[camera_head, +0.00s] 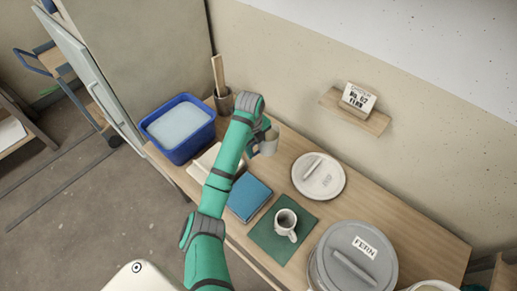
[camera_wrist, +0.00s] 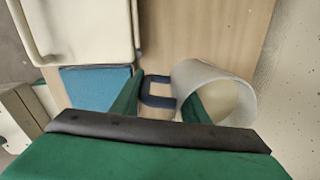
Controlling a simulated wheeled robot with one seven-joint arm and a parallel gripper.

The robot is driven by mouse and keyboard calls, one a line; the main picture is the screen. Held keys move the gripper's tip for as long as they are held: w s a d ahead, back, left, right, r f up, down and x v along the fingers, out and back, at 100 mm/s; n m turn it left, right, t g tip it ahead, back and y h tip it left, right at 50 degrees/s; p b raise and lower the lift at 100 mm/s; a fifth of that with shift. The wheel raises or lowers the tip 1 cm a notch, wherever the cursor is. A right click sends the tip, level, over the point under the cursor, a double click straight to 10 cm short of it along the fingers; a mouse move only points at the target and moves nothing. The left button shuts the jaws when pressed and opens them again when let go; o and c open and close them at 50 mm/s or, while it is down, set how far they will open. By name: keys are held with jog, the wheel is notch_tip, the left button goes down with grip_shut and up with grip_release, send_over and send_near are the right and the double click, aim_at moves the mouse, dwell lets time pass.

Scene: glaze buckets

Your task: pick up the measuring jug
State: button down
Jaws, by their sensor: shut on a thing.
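The measuring jug (camera_head: 268,146) is a pale, translucent vessel at the end of my arm, over the back part of the bench. In the wrist view the jug (camera_wrist: 232,85) is tilted, its mouth partly showing, with a dark blue handle (camera_wrist: 157,101) on its left. My gripper (camera_wrist: 160,104) is shut on the jug at its handle side. One green finger is left of the handle and the other shows at the jug's mouth. My arm hides part of the jug in the head view. I cannot tell whether its base touches the bench.
A blue tub (camera_head: 179,153) and a pot holding a wooden stick (camera_head: 218,76) stand left. A blue book (camera_head: 249,198), a mug (camera_head: 286,222) on a green mat (camera_head: 267,239), a round lid (camera_head: 318,176) and a lidded FERN bucket (camera_head: 366,272) are nearby. A wall shelf (camera_head: 370,121) is right.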

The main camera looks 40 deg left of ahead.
jog(key=shift+s+r, duration=0.25)
jog(key=shift+r, duration=0.2)
jog(key=s+r, duration=0.5)
jog(key=s, duration=0.4)
jog(key=shift+s+d, duration=0.2)
jog(key=shift+s, duration=0.2)
jog(key=shift+s, duration=0.1)
dwell(0.5)
jog(key=shift+d, duration=0.1)
